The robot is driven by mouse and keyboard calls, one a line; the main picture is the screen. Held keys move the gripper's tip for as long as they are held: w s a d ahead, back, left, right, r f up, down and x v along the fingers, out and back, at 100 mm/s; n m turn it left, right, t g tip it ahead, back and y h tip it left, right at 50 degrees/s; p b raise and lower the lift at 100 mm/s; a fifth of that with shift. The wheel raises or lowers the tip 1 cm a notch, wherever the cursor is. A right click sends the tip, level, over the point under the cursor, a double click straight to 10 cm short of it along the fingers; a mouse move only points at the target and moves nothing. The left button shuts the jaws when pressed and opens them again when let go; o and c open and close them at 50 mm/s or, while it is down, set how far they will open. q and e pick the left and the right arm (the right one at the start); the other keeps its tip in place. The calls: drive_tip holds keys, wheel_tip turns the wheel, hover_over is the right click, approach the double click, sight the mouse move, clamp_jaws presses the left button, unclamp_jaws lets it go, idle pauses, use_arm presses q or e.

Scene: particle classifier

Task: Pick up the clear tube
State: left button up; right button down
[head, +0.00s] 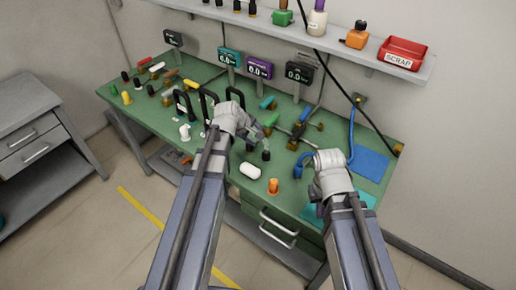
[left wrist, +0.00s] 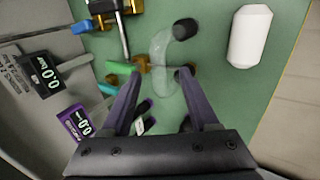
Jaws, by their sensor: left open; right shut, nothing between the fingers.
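The clear tube (left wrist: 160,50) is a curved, see-through piece with black ends, lying on the green bench top in the left wrist view. One black end (left wrist: 185,29) shows beyond my fingers, and another dark end is by the right-hand finger. My left gripper (left wrist: 158,76) is open, with its fingers on either side of the tube's near part; I cannot tell if they touch it. In the head view my left gripper (head: 252,130) is over the bench beside a black end of the tube (head: 266,155). My right gripper (head: 327,158) is shut and empty, near a blue hose.
A white capsule-shaped piece (left wrist: 250,36) lies near the tube. An orange piece (head: 273,186) stands near the front edge. Several fittings crowd the bench; a blue mat (head: 370,164) lies right.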

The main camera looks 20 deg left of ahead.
use_arm(q)
drive_tip(key=b+x, duration=0.2)
drive_tip(key=x, duration=0.1)
drive_tip(key=shift+w+a+f, duration=0.1)
drive_tip(key=shift+w+f, duration=0.1)
drive_tip(key=shift+w, duration=0.05)
use_arm(e)
wheel_tip(320, 180, down, 3)
use_arm(q)
drive_tip(key=shift+r, duration=0.1)
use_arm(e)
drive_tip(key=shift+r, duration=0.1)
use_arm(q)
drive_tip(key=shift+c, duration=0.3)
clamp_jaws()
